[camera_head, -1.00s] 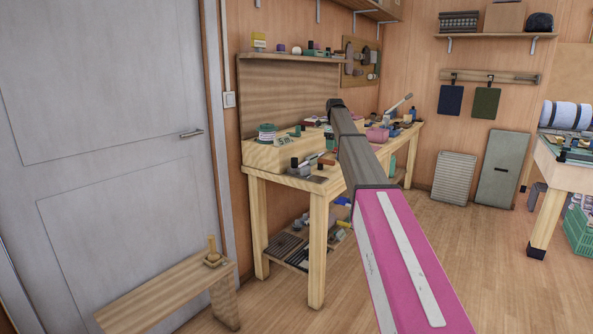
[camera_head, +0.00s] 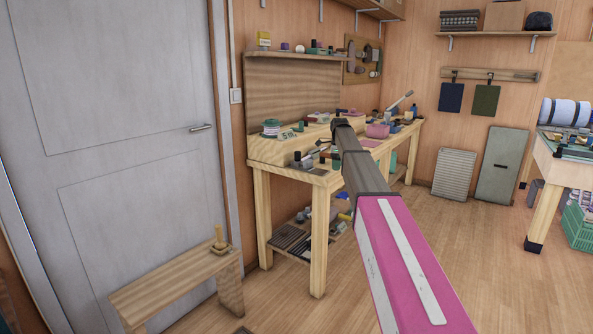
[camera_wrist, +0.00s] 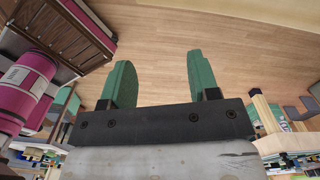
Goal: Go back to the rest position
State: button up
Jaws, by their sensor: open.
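My gripper (camera_wrist: 158,82) shows in the wrist view with two green fingers spread well apart. It is open, with nothing between the fingers and bare wood floor beyond them. In the head view my magenta and grey arm reaches forward over the floor, in front of part of the workbench. The gripper itself cannot be made out in the head view.
A wooden workbench (camera_head: 261,205) with tools and spools stands along the wall. A low bench (camera_head: 165,290) with a wooden peg stands before the grey door (camera_head: 125,120). Another table (camera_head: 565,172) is at right. The floor (camera_head: 450,260) between is clear.

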jog(key=s+f+n, duration=1)
jog(key=s+f, duration=1)
jog(key=s, duration=0.1)
jog(key=s+f+n, duration=0.5)
jog(key=s+n, duration=0.1)
jog(key=s, duration=0.6)
jog(key=s+f+n, duration=0.5)
jog(key=s+f, duration=0.1)
jog(key=s, duration=0.7)
jog(key=shift+n, duration=0.4)
